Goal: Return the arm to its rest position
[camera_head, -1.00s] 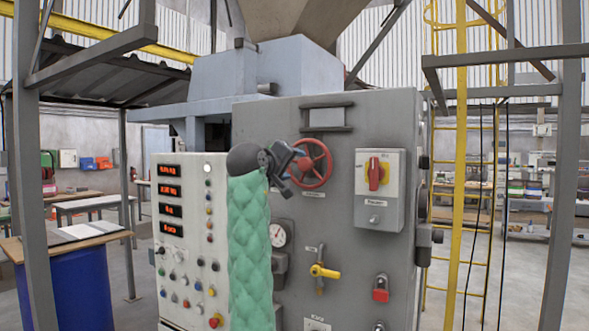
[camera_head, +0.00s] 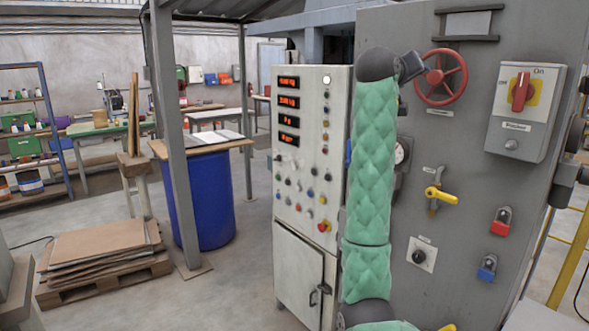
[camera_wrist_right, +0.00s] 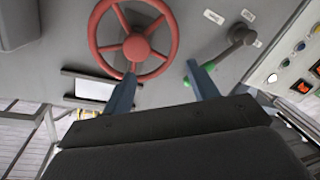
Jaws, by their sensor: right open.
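My right arm, in a green padded sleeve, rises in front of the grey cabinet (camera_head: 465,120) in the head view. Its gripper (camera_head: 412,66) is at the left side of the red handwheel (camera_head: 441,77), seen partly from behind. In the right wrist view the two blue fingers of this gripper (camera_wrist_right: 163,82) are spread with nothing between them. The red handwheel (camera_wrist_right: 136,46) shows beyond the fingertips there, upper left; whether a finger touches it I cannot tell. My left gripper is not in view.
A white control panel (camera_head: 305,150) stands left of my arm. A blue drum (camera_head: 203,200) and a pallet of boards (camera_head: 103,255) stand farther left.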

